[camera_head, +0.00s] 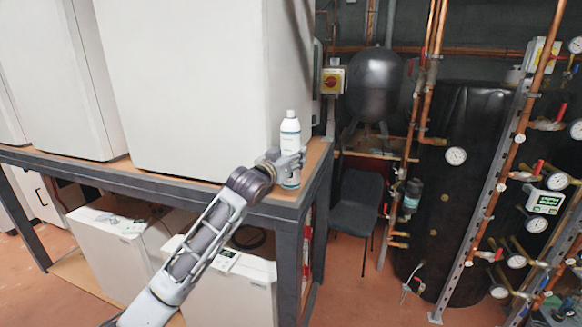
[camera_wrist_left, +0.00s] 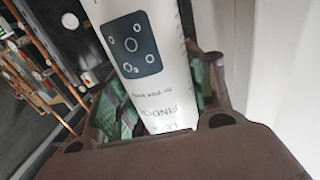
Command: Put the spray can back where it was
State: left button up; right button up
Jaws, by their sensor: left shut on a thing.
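The spray can (camera_head: 290,137) is white with a teal band and a pale cap. It stands upright at the right end of the wooden shelf top (camera_head: 317,158), close to the large white unit. My left gripper (camera_head: 290,163) is shut around its lower part. In the left wrist view the can (camera_wrist_left: 150,70) shows its printed label with a dark square of symbols, between the green-padded fingers of the gripper (camera_wrist_left: 160,105). Whether the can's base touches the shelf is hard to tell. My right gripper is not in view.
A large white unit (camera_head: 195,80) stands on the shelf just behind and left of the can. The dark shelf frame (camera_head: 285,205) runs along the front. Copper pipes (camera_head: 415,120), gauges, a black tank (camera_head: 460,190) and a dark chair (camera_head: 358,205) stand to the right.

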pick_arm(q)
jog(key=shift+f+p, duration=0.3)
jog(key=shift+f, duration=1.35)
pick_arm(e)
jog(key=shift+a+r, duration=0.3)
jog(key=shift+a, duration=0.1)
pick_arm(q)
jog(key=shift+f, duration=0.2)
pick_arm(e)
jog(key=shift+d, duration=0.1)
pick_arm(q)
jog(key=o, duration=1.3)
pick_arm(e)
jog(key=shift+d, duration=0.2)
pick_arm(q)
jog(key=shift+s, duration=0.1)
